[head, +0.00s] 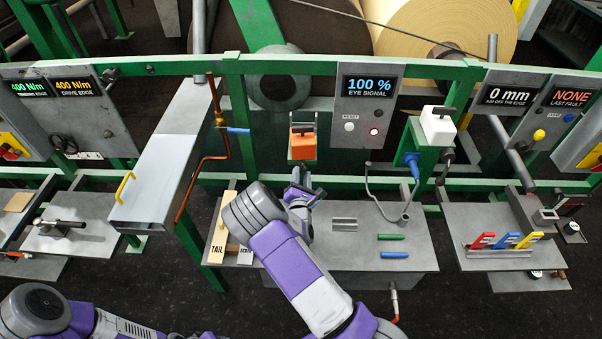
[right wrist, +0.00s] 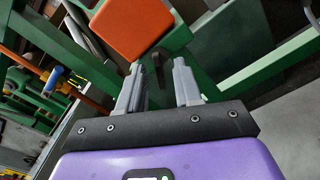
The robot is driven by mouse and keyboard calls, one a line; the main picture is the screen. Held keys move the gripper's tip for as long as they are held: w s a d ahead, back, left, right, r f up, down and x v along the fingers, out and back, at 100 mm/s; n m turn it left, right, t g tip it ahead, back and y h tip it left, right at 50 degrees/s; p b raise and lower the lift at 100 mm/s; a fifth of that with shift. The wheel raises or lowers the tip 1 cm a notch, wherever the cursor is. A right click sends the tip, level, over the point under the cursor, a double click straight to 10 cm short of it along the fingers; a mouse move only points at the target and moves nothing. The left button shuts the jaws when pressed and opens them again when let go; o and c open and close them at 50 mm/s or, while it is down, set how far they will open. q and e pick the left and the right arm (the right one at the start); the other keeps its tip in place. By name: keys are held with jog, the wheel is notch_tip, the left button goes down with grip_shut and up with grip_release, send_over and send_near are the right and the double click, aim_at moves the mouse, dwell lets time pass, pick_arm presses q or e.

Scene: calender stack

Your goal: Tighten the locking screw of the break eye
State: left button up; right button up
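An orange box (head: 303,148), which looks like the break eye, sits on a green bracket on the rail, with a black handle (head: 303,127) on it. The orange box (right wrist: 133,25) also shows at the top of the right wrist view. A dark lever-like part (right wrist: 158,62), perhaps the locking screw, shows just below the box, between the finger lines. My right gripper (head: 303,187) is just below the orange box. In the wrist view my right gripper (right wrist: 158,67) has its fingers apart; contact with the dark part cannot be told. My left gripper is out of view.
A panel (head: 369,100) above reads 100 % eye signal. A white box (head: 437,126) with a blue plug (head: 412,163) hangs to the right. The grey bench (head: 350,255) below carries green and blue rods. A copper pipe (head: 200,165) runs at left.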

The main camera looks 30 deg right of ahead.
jog(key=shift+w+d, duration=0.3)
jog(key=shift+w, duration=0.1)
grip_shut()
jog(key=shift+m, duration=0.3)
